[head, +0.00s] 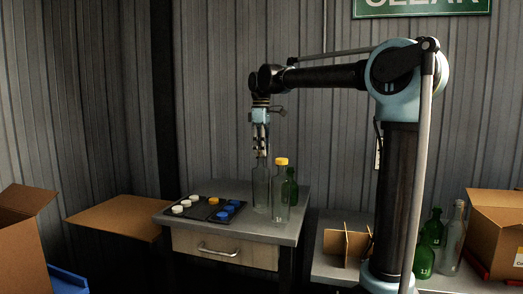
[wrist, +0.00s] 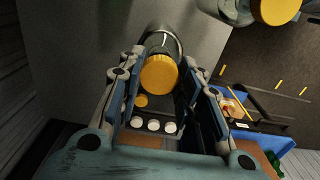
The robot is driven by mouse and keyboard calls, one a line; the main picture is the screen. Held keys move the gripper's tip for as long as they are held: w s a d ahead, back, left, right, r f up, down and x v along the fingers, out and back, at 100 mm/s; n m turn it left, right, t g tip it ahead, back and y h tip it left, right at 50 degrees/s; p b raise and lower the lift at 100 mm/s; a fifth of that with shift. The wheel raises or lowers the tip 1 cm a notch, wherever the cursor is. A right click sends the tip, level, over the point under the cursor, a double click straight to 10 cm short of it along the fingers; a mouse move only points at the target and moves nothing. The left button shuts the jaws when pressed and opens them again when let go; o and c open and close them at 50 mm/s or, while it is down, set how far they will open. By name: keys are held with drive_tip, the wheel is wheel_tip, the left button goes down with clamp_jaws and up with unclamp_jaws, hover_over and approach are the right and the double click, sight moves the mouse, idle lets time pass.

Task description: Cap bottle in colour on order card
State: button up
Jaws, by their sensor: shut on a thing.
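My gripper (wrist: 162,68) points down over the table and is shut on a yellow cap (wrist: 158,76). The cap sits between the fingers at the top of a clear bottle (head: 261,188); whether it is seated on the neck cannot be told. A dark tray (head: 203,209) to the left holds white caps (head: 185,203), a yellow cap (head: 213,201) and blue caps (head: 230,209). I cannot make out an order card.
A green bottle (head: 291,187) stands behind the clear ones on the grey table (head: 232,187). More green bottles (head: 433,235) and a clear bottle (head: 454,237) stand on the right bench by a cardboard divider (head: 345,243). An open cardboard box (head: 25,240) is at far left.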

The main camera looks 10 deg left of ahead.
drive_tip(key=o, duration=0.9)
drive_tip(key=shift+c, duration=0.2)
drive_tip(key=o, duration=0.5)
drive_tip(key=shift+r, duration=3)
drive_tip(key=shift+c, duration=0.3)
